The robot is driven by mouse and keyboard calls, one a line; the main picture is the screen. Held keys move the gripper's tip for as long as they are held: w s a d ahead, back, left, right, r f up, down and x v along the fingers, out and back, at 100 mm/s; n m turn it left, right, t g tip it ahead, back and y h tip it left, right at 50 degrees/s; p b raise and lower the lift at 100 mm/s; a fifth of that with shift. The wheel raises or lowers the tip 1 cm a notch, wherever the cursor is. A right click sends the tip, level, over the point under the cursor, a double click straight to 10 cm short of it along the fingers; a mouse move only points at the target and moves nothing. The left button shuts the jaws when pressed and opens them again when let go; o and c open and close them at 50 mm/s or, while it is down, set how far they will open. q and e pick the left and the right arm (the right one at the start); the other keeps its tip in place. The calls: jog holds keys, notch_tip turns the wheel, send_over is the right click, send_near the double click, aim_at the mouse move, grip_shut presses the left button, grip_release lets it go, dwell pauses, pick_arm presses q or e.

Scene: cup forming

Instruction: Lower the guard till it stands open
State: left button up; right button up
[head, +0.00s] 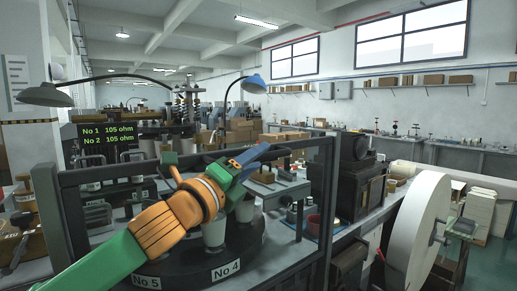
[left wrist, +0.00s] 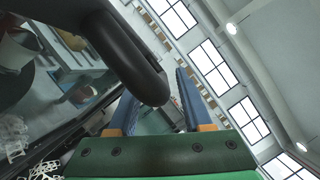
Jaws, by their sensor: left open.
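The guard (head: 324,200) is a dark grey upright frame in front of the machine's round table, its top rail running across the head view. My left gripper (head: 262,152), with blue fingers, is at the top rail, its green and orange arm reaching across the frame. In the left wrist view the open left gripper (left wrist: 155,112) has its two blue fingers apart. A dark rounded bar (left wrist: 140,60) lies close before them, its end overlapping the gap; I cannot tell whether it is touched. My right gripper is out of view.
Behind the guard, a dark round table (head: 250,245) carries pale cups (head: 214,233) and number plates. A dark machine block (head: 358,175) and a large white roll (head: 418,225) stand to the right. Desk lamps (head: 47,95) arch over at the left.

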pick_arm(q)
jog(key=shift+x, duration=0.75)
jog(key=shift+s, duration=0.15)
grip_shut()
dwell(0.7)
